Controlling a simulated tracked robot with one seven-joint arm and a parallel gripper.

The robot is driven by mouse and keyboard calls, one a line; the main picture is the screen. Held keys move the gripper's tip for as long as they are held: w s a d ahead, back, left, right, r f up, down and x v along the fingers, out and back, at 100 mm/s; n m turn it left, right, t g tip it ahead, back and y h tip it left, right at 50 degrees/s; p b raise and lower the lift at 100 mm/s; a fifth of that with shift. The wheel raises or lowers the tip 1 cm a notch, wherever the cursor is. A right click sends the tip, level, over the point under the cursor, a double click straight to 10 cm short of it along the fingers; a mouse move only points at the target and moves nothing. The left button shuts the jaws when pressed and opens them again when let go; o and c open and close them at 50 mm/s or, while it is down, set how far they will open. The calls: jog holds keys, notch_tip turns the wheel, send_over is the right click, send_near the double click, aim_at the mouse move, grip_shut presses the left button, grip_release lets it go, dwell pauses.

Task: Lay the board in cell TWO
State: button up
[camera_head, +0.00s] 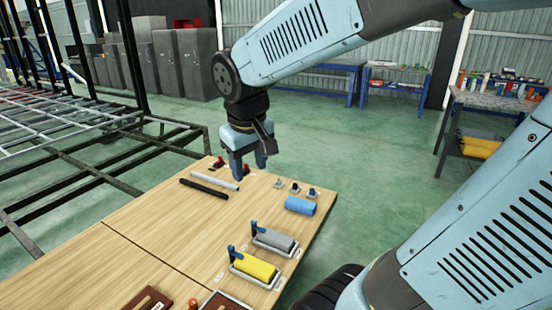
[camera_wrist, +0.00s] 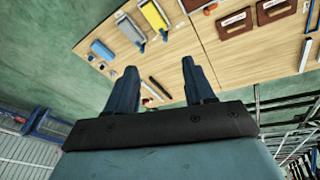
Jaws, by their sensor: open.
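My gripper (camera_head: 249,170) is open and empty above the far end of the wooden table, near a grey rod and red-and-black pieces. Its two fingers show apart in the wrist view (camera_wrist: 159,82), with nothing between them. Two reddish-brown flat pieces with pale strips lie at the table's near edge, one at the left (camera_head: 149,303) and one at the right (camera_head: 222,302). They also show at the top of the wrist view, far from my fingers. I cannot tell whether either is the board. No cell marked TWO is readable.
The wooden table (camera_head: 120,240) holds a yellow roller (camera_head: 254,267), a grey roller (camera_head: 275,240), a blue roll (camera_head: 300,206), a black rod (camera_head: 203,189) and a grey rod (camera_head: 214,178). A dark metal frame (camera_head: 100,165) stands to the left. The table's middle is clear.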

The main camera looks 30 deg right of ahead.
jog(key=s+d+r+m+t+y, duration=0.1)
jog(key=s+d+r+m+t, duration=0.1)
jog(key=s, duration=0.5)
jog(key=shift+d+r+t, duration=0.3)
jog(key=shift+d+r, duration=0.15)
jog(key=shift+r, duration=0.4)
dwell(0.4)
